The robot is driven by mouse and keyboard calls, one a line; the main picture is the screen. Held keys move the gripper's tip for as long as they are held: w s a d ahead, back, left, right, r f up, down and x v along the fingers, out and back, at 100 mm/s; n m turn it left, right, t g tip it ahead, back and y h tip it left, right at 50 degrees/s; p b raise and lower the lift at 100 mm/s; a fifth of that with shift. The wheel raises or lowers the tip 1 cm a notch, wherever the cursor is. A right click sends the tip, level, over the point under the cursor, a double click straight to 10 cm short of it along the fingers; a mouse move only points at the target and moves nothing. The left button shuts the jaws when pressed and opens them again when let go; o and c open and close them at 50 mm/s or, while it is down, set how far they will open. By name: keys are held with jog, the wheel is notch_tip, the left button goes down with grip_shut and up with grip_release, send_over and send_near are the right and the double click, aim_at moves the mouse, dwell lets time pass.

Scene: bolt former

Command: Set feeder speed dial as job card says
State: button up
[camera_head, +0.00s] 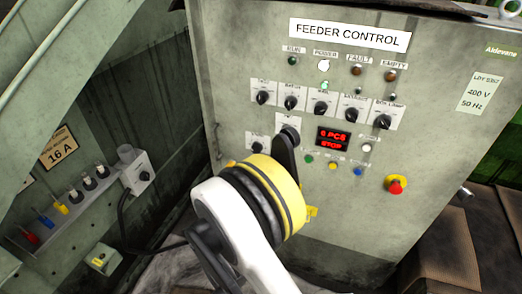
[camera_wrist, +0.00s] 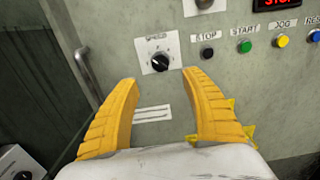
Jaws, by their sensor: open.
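The speed dial (camera_wrist: 161,62) is a black knob on a white plate marked SPEED, on the grey feeder control panel (camera_head: 420,155). It lies just beyond and between my fingertips in the wrist view. What looks like the same dial (camera_head: 257,147) shows at the panel's lower left in the head view. Its scale and pointer setting are too small to read. My gripper (camera_wrist: 160,77) is open and empty, with its yellow fingers apart. In the head view my wrist hides most of it. I cannot make out a job card.
Stop (camera_wrist: 208,53), start (camera_wrist: 244,46) and jog (camera_wrist: 283,41) buttons sit right of the dial. A red display (camera_head: 332,139) reads "6 PCS STOP". A row of other dials (camera_head: 320,107) is above. A red emergency button (camera_head: 396,185) is at right. A vertical handle (camera_wrist: 88,72) is at left.

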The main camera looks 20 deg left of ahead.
aim_at(254, 152)
jog(key=w+b, duration=0.1)
jog(key=w, duration=0.5)
jog(key=w+b, duration=0.1)
jog(key=w, duration=0.2)
jog(key=shift+d+f+b, duration=0.1)
jog(key=shift+d+b, duration=0.2)
jog(key=shift+d, duration=0.1)
jog(key=shift+w, duration=0.4)
jog(key=shift+c, duration=0.5)
grip_shut()
